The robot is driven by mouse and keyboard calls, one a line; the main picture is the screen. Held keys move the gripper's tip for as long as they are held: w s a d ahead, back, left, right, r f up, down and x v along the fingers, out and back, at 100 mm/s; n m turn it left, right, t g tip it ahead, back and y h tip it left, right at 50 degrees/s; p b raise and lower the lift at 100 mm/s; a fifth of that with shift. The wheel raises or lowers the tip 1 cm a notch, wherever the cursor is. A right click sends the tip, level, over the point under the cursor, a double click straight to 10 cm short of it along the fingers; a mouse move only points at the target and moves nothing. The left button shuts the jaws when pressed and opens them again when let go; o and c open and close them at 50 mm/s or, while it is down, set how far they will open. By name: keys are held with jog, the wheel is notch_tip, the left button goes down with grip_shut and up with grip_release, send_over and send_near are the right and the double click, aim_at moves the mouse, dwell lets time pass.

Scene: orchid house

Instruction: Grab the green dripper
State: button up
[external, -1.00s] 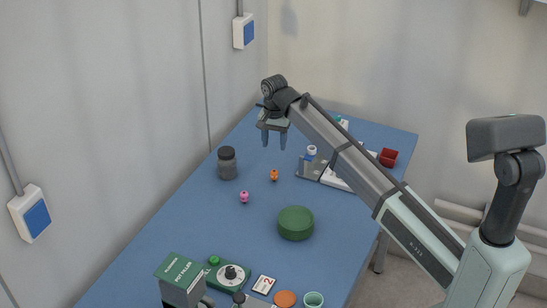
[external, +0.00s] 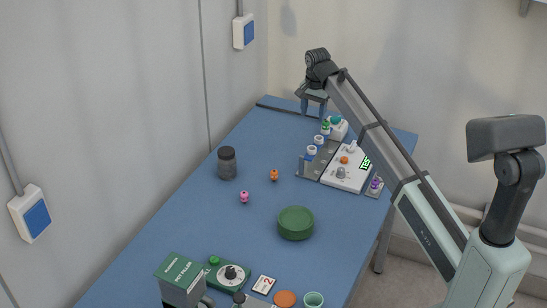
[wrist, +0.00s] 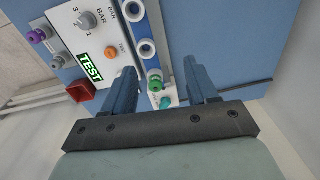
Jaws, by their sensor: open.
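The green dripper (external: 326,127) appears to be the green-topped piece at the far end of a grey rack with blue-and-white pieces, near the table's back right. In the wrist view the green piece (wrist: 155,85) lies between my two fingers, nearer the left one. A teal-capped white item (external: 337,126) stands just beside it; its teal cap (wrist: 167,102) also shows between the fingers in the wrist view. My gripper (external: 313,108) is open and empty, with fingers pointing down, above the back of the table. Contact with the green piece is not visible.
A white panel (external: 345,181) with knobs and a green TEST label adjoins the rack (external: 308,168). A red container (wrist: 80,91) is beyond it. A green round tub (external: 295,223), a dark jar (external: 227,163) and small pink and orange pieces stand nearer.

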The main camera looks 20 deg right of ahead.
jog(key=w+d+r, duration=0.4)
jog(key=d+r, duration=0.2)
jog(key=d, duration=0.2)
jog(key=n, duration=0.2)
send_over(326, 122)
jog(key=shift+g, duration=0.3)
jog(key=f, duration=0.8)
jog(key=shift+s+d+f, duration=0.2)
jog(key=shift+d+f, duration=0.05)
jog(key=shift+w+a+f, duration=0.1)
jog(key=shift+w+f, duration=0.1)
jog(key=shift+f, duration=1.2)
jog(key=shift+w+a+f, duration=0.1)
jog(key=shift+w+f, duration=0.05)
jog(key=shift+f, duration=1.25)
jog(key=shift+c, duration=0.4)
grip_shut()
